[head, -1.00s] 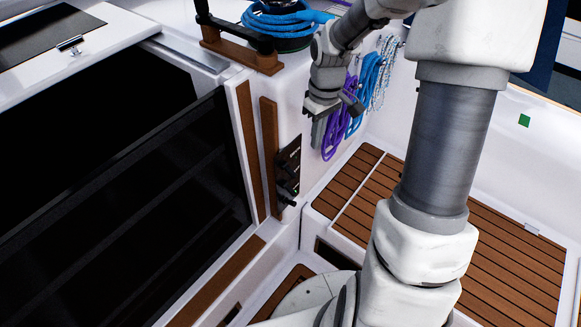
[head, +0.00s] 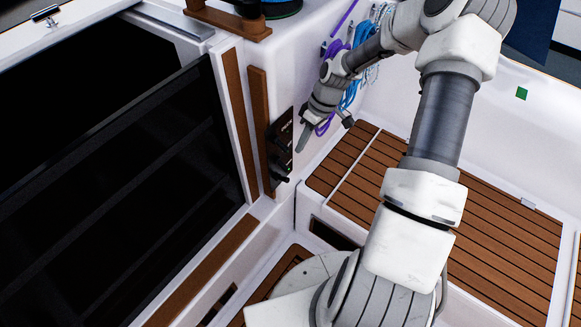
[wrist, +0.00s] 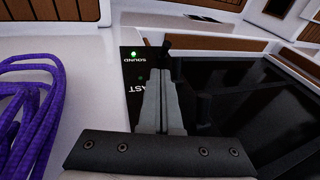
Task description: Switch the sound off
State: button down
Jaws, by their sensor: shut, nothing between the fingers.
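A black switch panel (head: 285,133) is on the white wall beside the wooden trim, with dark levers standing out from it. In the wrist view the panel (wrist: 131,66) carries the label SOUND, seen upside down, with a lit green lamp (wrist: 134,53) by it. A dark lever (wrist: 155,43) shows just beyond my fingertips. My gripper (head: 300,150) is shut and empty, close in front of the panel. Its fingers (wrist: 155,72) cover part of the panel; I cannot tell whether they touch a lever.
Purple rope (wrist: 28,115) hangs on the wall close beside the gripper, with blue rope (head: 350,94) beyond. A dark sliding hatch (head: 110,170) lies left of the panel. A slatted wooden seat (head: 345,165) is at the right. Wooden trim (head: 262,130) borders the panel.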

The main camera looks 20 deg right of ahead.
aim_at(283, 179)
jog(key=shift+f, duration=0.1)
jog(key=b+x, duration=0.2)
jog(key=x, duration=0.7)
jog(key=shift+f, duration=0.4)
jog(key=shift+s+f+t+y, duration=0.25)
jog(key=shift+s+t+y, duration=0.1)
jog(key=shift+t+y, duration=0.2)
jog(key=f+t+y+b, duration=0.1)
jog(key=t+b, duration=0.1)
jog(key=s+d+f+n+t+y+b, duration=0.1)
jog(key=t+y+b, duration=0.1)
jog(key=shift+s+f+b, duration=0.1)
jog(key=shift+s+b, duration=0.1)
jog(key=shift+b, duration=0.15)
dwell(0.4)
jog(key=shift+w, duration=0.1)
jog(key=shift+w+a+r, duration=0.35)
jog(key=shift+w+r, duration=0.05)
jog(key=shift+w, duration=0.1)
